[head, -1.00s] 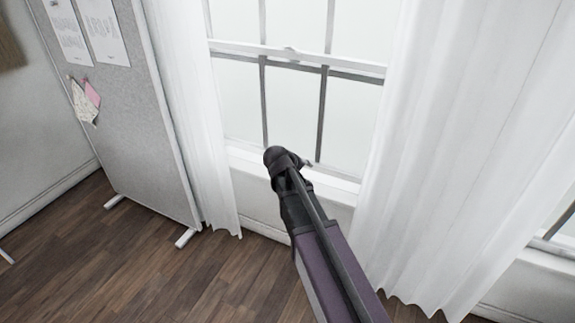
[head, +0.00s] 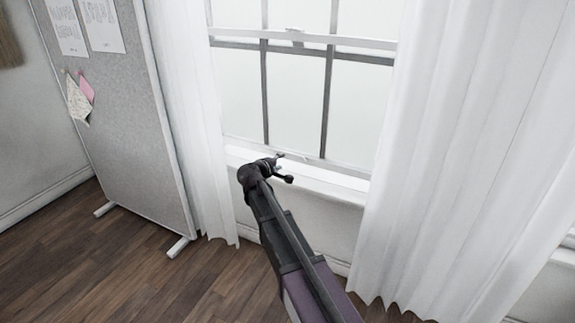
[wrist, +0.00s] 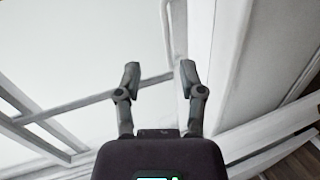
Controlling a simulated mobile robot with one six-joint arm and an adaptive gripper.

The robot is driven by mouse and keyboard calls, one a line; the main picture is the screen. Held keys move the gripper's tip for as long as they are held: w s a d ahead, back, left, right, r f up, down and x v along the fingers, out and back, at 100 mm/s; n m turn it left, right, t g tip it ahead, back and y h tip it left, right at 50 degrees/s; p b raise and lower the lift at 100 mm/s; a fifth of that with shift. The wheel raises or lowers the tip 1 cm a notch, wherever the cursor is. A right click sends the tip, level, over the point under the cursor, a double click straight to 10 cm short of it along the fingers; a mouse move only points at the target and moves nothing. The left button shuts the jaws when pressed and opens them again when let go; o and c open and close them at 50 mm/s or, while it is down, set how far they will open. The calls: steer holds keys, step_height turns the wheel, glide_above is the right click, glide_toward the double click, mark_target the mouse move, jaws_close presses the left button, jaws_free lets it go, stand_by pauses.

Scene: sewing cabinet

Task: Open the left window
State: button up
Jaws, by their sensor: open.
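The window (head: 290,95) has white-grey frames and frosted-looking panes, between two white curtains. Its lower sash has a bottom rail (head: 318,163) that appears down close to the white sill (head: 320,182). A crossrail (head: 350,42) runs across its upper part, with a small fitting at its middle. My gripper (head: 284,167) is in front of the bottom rail and sill, left of the window's middle. In the wrist view my gripper (wrist: 160,72) has its two fingers apart, with nothing held between them. A pane and white frame parts show beyond; contact cannot be told.
A white curtain (head: 465,150) hangs close on the right and another (head: 195,110) on the left. A grey pinboard (head: 115,110) with papers stands at the left on white feet. The wooden floor (head: 110,265) is clear below.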

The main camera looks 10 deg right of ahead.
mark_target(287, 153)
steer(key=shift+n+t, duration=0.7)
steer(key=shift+n, duration=0.1)
steer(key=shift+w+a+f+b, duration=1.15)
steer(key=shift+w+a+b, duration=0.15)
steer(key=shift+b, duration=0.05)
steer(key=shift+b+x, duration=1.4)
steer(key=shift+x, duration=5.45)
jaws_close()
